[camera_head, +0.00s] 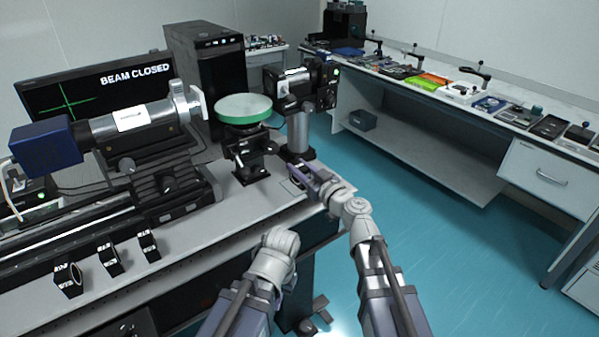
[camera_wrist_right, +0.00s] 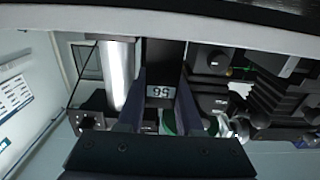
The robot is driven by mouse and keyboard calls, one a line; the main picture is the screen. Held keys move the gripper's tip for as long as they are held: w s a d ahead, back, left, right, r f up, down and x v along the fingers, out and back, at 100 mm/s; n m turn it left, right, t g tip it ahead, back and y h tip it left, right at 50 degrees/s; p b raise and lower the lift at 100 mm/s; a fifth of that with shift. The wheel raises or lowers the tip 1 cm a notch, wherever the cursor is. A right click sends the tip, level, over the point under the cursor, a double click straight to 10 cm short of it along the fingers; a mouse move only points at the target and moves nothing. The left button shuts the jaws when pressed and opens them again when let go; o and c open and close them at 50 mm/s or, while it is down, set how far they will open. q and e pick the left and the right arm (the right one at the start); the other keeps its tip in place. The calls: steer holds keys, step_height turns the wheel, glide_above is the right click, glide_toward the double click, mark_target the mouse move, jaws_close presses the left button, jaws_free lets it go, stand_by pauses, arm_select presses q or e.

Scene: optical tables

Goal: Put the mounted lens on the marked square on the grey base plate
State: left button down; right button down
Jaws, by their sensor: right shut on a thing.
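My right gripper (camera_head: 312,174) is at the right end of the table, beside the foot of a silver post. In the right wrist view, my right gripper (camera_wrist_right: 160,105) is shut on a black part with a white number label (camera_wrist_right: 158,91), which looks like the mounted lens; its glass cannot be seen. In the head view the held part is mostly hidden by the fingers. A pale outlined square (camera_head: 297,183) shows on the grey plate near the fingertips, partly covered. My left arm is low at the centre, its gripper out of sight.
Similar black ring mounts (camera_head: 68,278) stand at the front left of the table (camera_head: 215,262). A green-rimmed disc (camera_head: 243,108) on a stand and a camera on a post (camera_head: 299,132) rise close to my right gripper. A long tube (camera_head: 130,122) lies left.

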steer(key=c, duration=0.6)
jaws_free()
steer(key=shift+f, duration=0.1)
steer(key=shift+o, duration=0.2)
